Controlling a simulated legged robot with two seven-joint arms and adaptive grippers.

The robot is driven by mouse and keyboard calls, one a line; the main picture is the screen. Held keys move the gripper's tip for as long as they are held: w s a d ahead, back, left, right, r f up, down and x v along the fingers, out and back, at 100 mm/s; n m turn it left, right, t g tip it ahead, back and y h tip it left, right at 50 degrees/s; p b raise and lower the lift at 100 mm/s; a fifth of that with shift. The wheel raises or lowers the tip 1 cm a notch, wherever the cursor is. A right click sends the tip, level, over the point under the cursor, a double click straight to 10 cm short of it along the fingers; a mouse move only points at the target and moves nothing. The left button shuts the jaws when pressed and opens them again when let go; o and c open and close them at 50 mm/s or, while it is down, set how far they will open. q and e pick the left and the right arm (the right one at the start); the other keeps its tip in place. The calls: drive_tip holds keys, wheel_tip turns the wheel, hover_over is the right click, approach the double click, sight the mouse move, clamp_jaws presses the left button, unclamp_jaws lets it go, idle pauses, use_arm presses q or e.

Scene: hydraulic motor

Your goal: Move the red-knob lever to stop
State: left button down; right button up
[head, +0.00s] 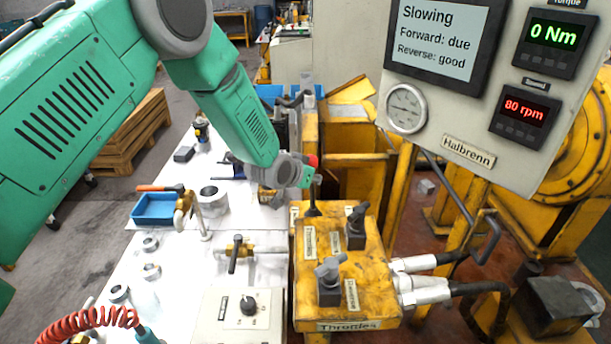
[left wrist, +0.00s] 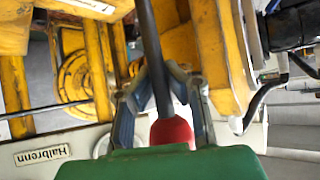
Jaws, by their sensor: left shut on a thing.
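The red-knob lever stands at the back of the yellow valve block (head: 372,267). Its red knob (head: 313,161) shows just past my left gripper (head: 310,174) in the head view, with the dark lower shaft below. In the left wrist view the red knob (left wrist: 172,132) sits between the fingers, and the dark shaft (left wrist: 151,40) runs up from it. My left gripper (left wrist: 160,100) is shut on the lever near its knob. The screen (head: 440,40) reads "Slowing", "Forward: due", "Reverse: good". My right gripper is not in view.
Two other grey-black handles (head: 329,280) stand on the valve block, with labels beside them. The panel shows 0 Nm and 80 rpm (head: 525,108). A white bench (head: 190,262) with a blue tray (head: 155,209) lies left. Hoses (head: 475,289) leave the block at right.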

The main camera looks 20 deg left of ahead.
use_arm(q)
drive_tip(key=shift+s+d+f, duration=0.2)
drive_tip(key=shift+d+f, duration=0.15)
drive_tip(key=shift+d, duration=0.05)
drive_tip(key=c, duration=1.7)
unclamp_jaws()
drive_tip(key=shift+o, duration=0.7)
drive_tip(key=shift+r, duration=0.35)
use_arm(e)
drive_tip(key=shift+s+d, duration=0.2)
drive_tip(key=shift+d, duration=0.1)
use_arm(q)
drive_tip(key=v, duration=1.2)
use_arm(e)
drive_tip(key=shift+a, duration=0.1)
use_arm(q)
drive_tip(key=shift+f, duration=0.15)
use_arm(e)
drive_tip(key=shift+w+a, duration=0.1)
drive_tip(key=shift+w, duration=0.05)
